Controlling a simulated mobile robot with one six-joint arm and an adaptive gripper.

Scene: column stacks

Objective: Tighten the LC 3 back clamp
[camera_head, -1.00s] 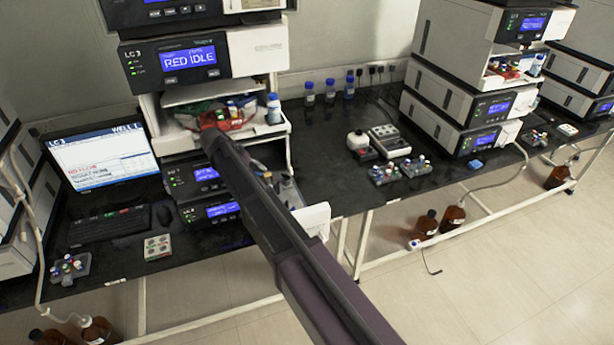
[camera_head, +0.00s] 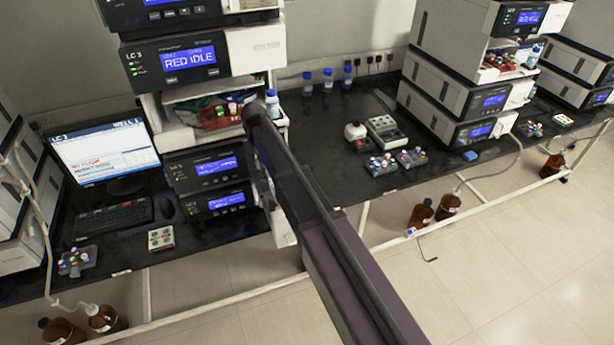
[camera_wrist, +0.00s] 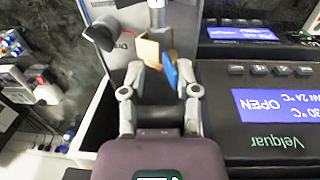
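The LC 3 stack (camera_head: 170,62) stands left of centre in the head view; its display reads RED IDLE. Two lower modules (camera_head: 205,168) sit beneath it, partly behind my arm. My gripper (camera_wrist: 162,75) shows in the wrist view with its fingers apart, over a pale-walled open compartment. A tan piece (camera_wrist: 150,49) and a blue piece (camera_wrist: 171,74) show at or between the fingertips; whether they touch the fingers is unclear. I cannot tell which part is the back clamp. A module display (camera_wrist: 272,107) at right reads OPEN. My arm hides the gripper in the head view.
Blue-capped bottles (camera_head: 328,80) stand at the back. The pale compartment wall (camera_wrist: 92,120) is close to my gripper's left side.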

